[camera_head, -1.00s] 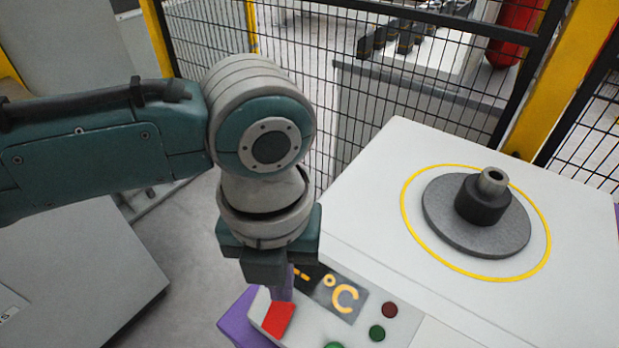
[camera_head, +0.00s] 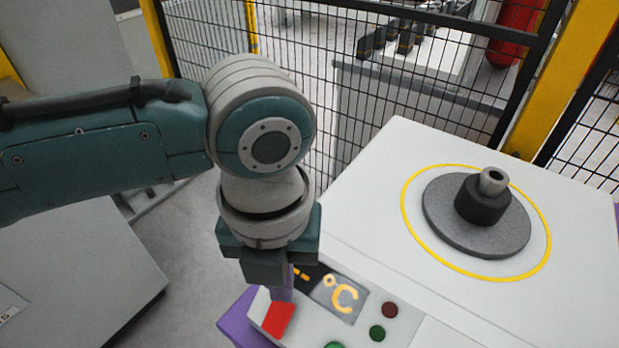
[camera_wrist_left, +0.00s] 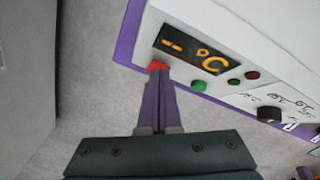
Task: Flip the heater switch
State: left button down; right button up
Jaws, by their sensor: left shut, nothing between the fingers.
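The heater is a white box (camera_head: 375,185) with a control panel on its front edge. Its red switch (camera_head: 278,320) sits at the panel's left end, beside a display (camera_head: 338,297) showing orange dashes and "°C". My left gripper (camera_head: 281,290) points down at the switch, its purple fingers shut with nothing between them. In the left wrist view the fingertips (camera_wrist_left: 157,76) overlap the lower edge of the red switch (camera_wrist_left: 157,66); whether they touch it I cannot tell. My right gripper is not in view.
A dark round plate with a hub (camera_head: 476,215) sits on the heater top inside a yellow ring. Green (camera_head: 377,333) and dark red (camera_head: 390,310) buttons lie right of the switch. A black mesh fence (camera_head: 400,75) with yellow posts stands behind. A grey cabinet (camera_head: 80,280) is at left.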

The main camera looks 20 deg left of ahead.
pick_arm(q)
jog(key=shift+f+b, duration=0.75)
jog(key=shift+f, duration=0.3)
dwell(0.4)
jog(key=shift+r+p, duration=0.4)
jog(key=shift+p, duration=0.05)
notch_tip(320, 180, up, 6)
jog(key=p, duration=0.6)
jog(key=shift+r+p, duration=0.25)
jog(key=shift+p, duration=0.1)
jog(key=shift+f, duration=0.1)
